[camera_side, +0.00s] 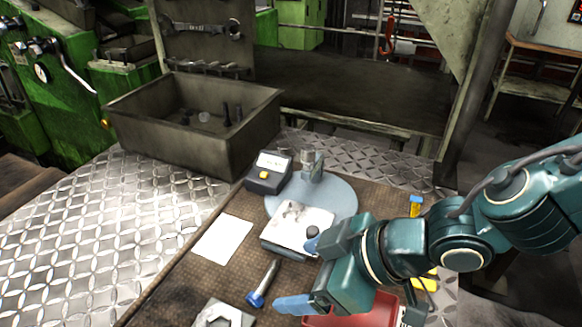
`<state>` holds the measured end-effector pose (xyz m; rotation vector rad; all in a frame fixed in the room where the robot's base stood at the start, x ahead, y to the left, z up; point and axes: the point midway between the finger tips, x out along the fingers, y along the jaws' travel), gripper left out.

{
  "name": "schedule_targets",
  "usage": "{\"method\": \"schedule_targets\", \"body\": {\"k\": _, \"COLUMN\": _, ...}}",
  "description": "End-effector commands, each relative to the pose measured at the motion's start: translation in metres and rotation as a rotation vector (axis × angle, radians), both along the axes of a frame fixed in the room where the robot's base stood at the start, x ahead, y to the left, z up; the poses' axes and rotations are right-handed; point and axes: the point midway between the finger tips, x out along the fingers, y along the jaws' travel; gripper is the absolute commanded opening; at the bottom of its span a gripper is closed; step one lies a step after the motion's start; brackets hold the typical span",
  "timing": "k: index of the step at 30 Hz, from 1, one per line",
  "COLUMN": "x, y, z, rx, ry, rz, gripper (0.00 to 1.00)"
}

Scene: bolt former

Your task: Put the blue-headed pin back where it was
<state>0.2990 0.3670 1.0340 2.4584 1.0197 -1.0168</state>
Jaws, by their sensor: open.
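The blue-headed pin (266,279) is on the brown work surface in the lower middle of the side view. Its blue head is at the lower left and its grey shank points up and to the right. I cannot tell whether it lies flat or stands on its head. My gripper (301,275) is open, with its two light-blue fingertips wide apart and nothing visible between them. The pin is just left of the fingertips, and it appears apart from them. The pin's former place cannot be told from this view.
A block with a pale top (290,222) and a small dark knob stands behind the gripper, before a round grey base (347,197). A white sheet (222,240), a metal plate (207,312) and a red tray (345,320) are nearby. A deep grey bin (187,148) stands farther back.

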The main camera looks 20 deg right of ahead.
Motion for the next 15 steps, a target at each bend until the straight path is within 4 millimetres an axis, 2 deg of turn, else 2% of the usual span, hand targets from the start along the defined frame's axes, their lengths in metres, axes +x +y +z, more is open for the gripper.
{"method": "schedule_targets", "body": {"k": 6, "x": -0.013, "y": -0.013, "z": 0.018, "rx": 0.002, "ry": -0.001, "rz": 0.001, "gripper": 0.81}}
{"method": "schedule_targets", "body": {"k": 15, "x": -0.024, "y": -0.025, "z": 0.035, "rx": 0.0, "ry": -0.001, "rz": -0.001, "gripper": 0.81}}
